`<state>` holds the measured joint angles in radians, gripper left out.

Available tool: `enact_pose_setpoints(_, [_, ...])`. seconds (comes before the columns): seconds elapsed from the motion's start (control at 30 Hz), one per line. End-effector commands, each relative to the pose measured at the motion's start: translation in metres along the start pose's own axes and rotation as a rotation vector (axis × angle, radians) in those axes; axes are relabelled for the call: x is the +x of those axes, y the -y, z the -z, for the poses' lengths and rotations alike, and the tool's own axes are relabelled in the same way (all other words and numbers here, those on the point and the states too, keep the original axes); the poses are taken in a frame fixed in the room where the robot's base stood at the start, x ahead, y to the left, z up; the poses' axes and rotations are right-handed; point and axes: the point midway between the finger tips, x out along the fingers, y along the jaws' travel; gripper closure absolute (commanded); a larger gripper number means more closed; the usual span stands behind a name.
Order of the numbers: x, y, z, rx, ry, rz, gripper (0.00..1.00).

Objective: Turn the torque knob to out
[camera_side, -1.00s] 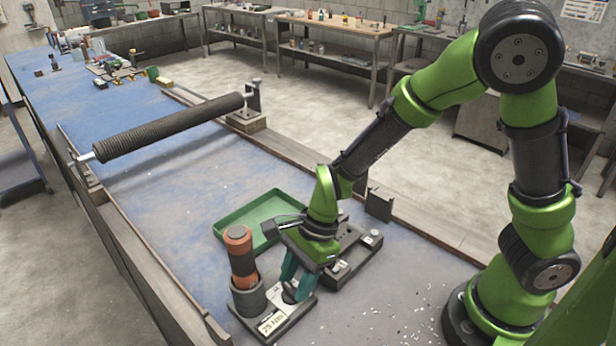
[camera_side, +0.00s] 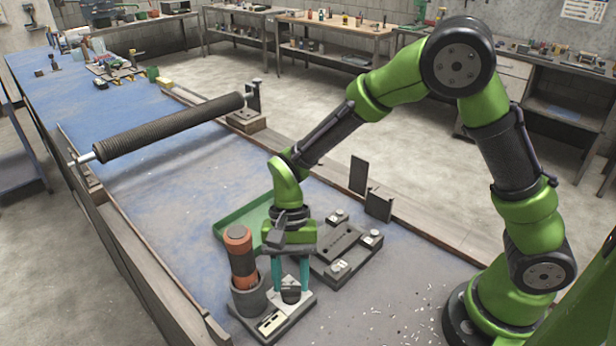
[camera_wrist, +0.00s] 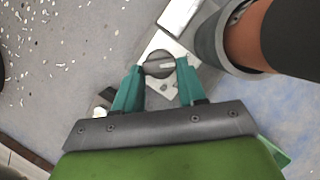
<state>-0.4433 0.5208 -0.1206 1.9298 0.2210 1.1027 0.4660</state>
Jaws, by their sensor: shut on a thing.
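The torque knob (camera_side: 290,292) is a small dark round knob on a light grey base plate (camera_side: 303,306). My gripper (camera_side: 290,287) points down with its teal fingers on either side of the knob and is shut on it. In the wrist view the knob (camera_wrist: 160,65) shows between the fingertips, with a pale pointer bar across its top. A light label plate (camera_side: 270,322) lies on the base in front of the knob; I cannot read its text. An orange and black tool (camera_side: 240,256) stands upright in a grey cup (camera_side: 248,297) left of the knob.
A green tray (camera_side: 232,225) lies behind the tool. A dark fixture plate (camera_side: 345,250) with metal clamps is to the right, with upright dark plates (camera_side: 378,204) behind it. A long ribbed roller (camera_side: 170,130) spans the bench.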

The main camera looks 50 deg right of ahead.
Motion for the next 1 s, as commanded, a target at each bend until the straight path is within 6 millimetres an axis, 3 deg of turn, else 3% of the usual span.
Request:
enact_pose_setpoints(0.4, [-0.0004, 0.0037, 0.0001, -0.217, -0.001, -0.089, 0.90])
enact_pose_setpoints(1.0, [-0.0002, 0.0041, -0.0005, -0.267, -0.001, -0.110, 0.90])
